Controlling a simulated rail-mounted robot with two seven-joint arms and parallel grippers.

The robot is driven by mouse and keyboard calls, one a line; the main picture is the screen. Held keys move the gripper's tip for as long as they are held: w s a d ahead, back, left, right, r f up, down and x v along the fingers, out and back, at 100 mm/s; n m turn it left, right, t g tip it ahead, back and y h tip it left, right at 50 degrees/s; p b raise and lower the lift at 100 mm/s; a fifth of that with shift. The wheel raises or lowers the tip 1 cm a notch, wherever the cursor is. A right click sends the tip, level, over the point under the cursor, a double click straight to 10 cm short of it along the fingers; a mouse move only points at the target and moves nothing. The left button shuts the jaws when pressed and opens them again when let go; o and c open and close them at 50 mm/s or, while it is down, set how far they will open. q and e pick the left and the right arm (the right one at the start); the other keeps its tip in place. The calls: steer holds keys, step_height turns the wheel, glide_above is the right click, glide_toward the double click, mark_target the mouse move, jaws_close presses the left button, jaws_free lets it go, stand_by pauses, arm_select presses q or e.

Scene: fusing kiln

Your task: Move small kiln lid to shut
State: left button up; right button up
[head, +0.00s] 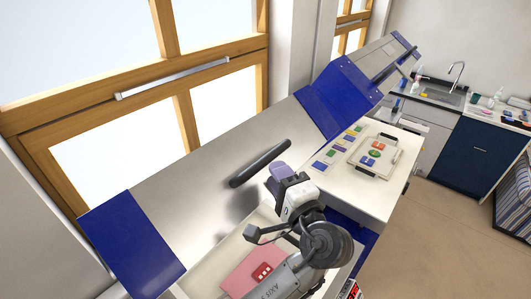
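A broad silver lid (175,190) with blue ends stands raised and tilted in the head view, with a dark bar handle (260,163) on its face. A smaller-looking silver lid (377,52) with blue edges and its own bar handle (397,66) is tilted up farther back. My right gripper is not in view.
A pale worktop (345,195) holds several coloured tiles and a tray (376,154) right of my gripper. A pink sheet (252,270) with a red piece lies in the open kiln below my arm.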

mark_target(265, 160)
arm_select(q)
steer(key=shift+p+x, duration=0.8)
steer(key=shift+x, duration=2.1)
steer(key=shift+c, duration=1.3)
jaws_close()
